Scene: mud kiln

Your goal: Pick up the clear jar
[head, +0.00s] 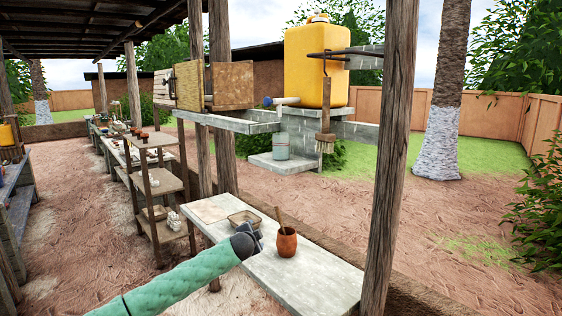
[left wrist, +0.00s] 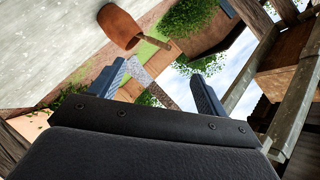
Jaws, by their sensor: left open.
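My left gripper (head: 257,236) is above the grey bench, beside a brown clay pot with a stick in it. In the left wrist view the gripper (left wrist: 157,72) has its two fingers apart with nothing between them. My right gripper is in neither view.
The clay pot (head: 286,244) stands on the bench (head: 304,278), near a shallow tray (head: 244,218). It also shows in the left wrist view (left wrist: 119,26). A wooden post (head: 388,160) rises at the bench's right end.

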